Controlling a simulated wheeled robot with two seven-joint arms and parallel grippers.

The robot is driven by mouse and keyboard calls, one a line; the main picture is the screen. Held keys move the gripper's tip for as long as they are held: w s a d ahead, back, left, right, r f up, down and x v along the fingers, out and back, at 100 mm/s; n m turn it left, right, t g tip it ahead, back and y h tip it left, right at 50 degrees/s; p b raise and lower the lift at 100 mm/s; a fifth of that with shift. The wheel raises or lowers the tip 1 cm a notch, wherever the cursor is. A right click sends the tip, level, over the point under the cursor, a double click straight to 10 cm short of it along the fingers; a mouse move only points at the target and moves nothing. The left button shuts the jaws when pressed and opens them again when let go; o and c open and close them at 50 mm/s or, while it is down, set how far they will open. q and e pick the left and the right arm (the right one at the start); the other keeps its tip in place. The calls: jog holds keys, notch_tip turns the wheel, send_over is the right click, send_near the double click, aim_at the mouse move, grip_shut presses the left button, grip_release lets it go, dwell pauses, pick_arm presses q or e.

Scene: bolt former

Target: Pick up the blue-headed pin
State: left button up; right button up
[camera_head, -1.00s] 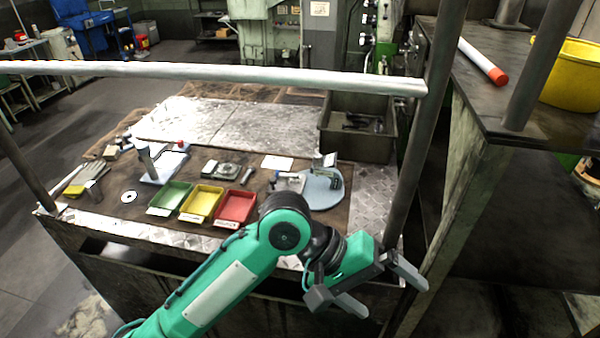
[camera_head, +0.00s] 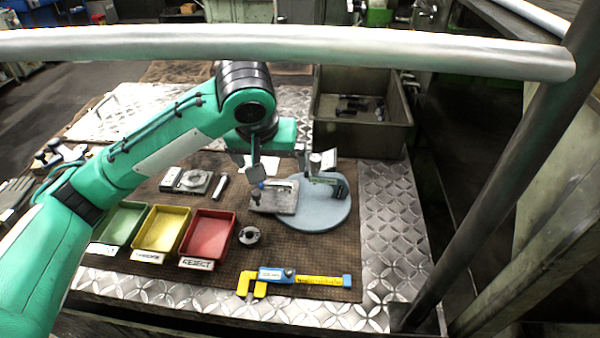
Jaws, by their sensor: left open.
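A small blue-headed pin (camera_head: 260,186) shows at the left end of a small grey plate (camera_head: 285,204) on the worktable; whether it stands in the plate or beside it I cannot tell. My left gripper (camera_head: 279,168) hangs above the plate with its fingers apart, one right over the blue head and the other further right, near an upright metal block. Nothing shows between the fingers. My right gripper is not in view.
A round blue-grey disc (camera_head: 325,215) carries a small metal fixture (camera_head: 325,173). Green (camera_head: 124,222), yellow (camera_head: 163,228) and red (camera_head: 208,233) trays stand left. A yellow and blue caliper (camera_head: 290,278) lies in front. A pale rail (camera_head: 450,56) crosses above, and a dark post stands right.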

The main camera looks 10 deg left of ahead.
pick_arm(q)
jog(key=w, duration=0.1)
send_over(276, 182)
jog(key=s, duration=0.3)
notch_tip(276, 182, down, 7)
jog(key=shift+w+f, duration=0.1)
jog(key=shift+w+f+y+p, duration=0.25)
jog(key=shift+f+y+p, duration=0.05)
jog(key=shift+f+p, duration=0.15)
jog(key=x, duration=0.3)
jog(key=shift+w+f+p, duration=0.2)
jog(key=shift+w+p, duration=0.05)
jog(key=shift+p, duration=0.1)
jog(key=shift+w+f, duration=0.1)
jog(key=shift+f, duration=0.15)
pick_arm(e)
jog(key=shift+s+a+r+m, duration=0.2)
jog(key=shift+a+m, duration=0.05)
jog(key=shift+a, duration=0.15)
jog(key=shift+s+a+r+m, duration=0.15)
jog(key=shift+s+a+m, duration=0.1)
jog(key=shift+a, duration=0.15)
pick_arm(q)
jog(key=shift+c, duration=0.5)
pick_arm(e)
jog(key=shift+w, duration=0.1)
pick_arm(q)
jog(key=c, duration=1)
